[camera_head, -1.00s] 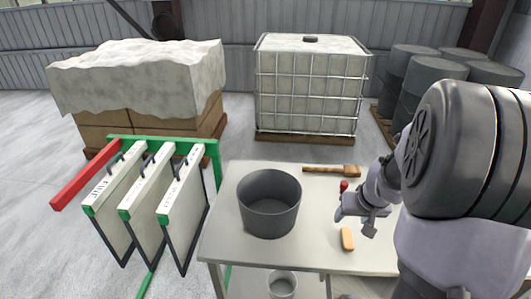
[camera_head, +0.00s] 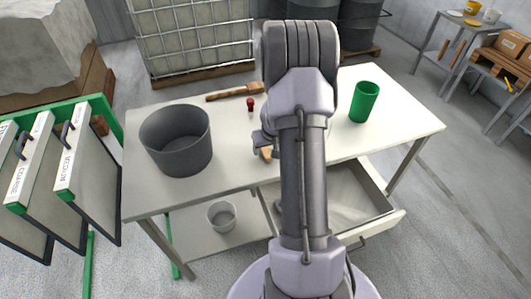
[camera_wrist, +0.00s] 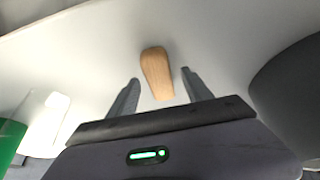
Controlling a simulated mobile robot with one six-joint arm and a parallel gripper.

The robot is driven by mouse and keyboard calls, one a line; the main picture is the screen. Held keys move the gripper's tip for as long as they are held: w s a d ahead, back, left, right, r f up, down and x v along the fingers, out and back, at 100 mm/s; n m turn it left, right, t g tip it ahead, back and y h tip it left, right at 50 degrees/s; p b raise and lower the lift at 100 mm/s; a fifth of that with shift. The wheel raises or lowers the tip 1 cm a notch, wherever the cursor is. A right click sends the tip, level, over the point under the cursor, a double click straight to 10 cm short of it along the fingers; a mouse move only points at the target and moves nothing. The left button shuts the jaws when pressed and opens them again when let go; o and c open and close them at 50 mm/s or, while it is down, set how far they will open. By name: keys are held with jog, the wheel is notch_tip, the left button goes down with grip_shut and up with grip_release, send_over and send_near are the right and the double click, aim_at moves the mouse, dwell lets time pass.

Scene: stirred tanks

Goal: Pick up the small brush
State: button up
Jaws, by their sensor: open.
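A small tan wooden piece (camera_head: 267,153) lies on the table, partly hidden behind my arm and gripper. In the wrist view it is a tapered wooden handle (camera_wrist: 157,70) lying ahead of and between my fingers; no bristles show. It may be the small brush. My gripper (camera_wrist: 160,76) is open, with a finger on either side of the handle's near end and a gap on each side. In the head view my gripper (camera_head: 262,141) is over the table. A longer wooden brush (camera_head: 232,92) with a brown end lies near the table's back edge.
A grey bucket (camera_head: 178,142) stands left on the table (camera_head: 220,178), and a green cup (camera_head: 364,102) stands right. A small red-topped object (camera_head: 250,104) is behind my gripper. A drawer (camera_head: 362,203) is open below the front edge. A pale pail (camera_head: 221,216) sits below.

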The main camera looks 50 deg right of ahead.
grip_shut()
dwell(0.3)
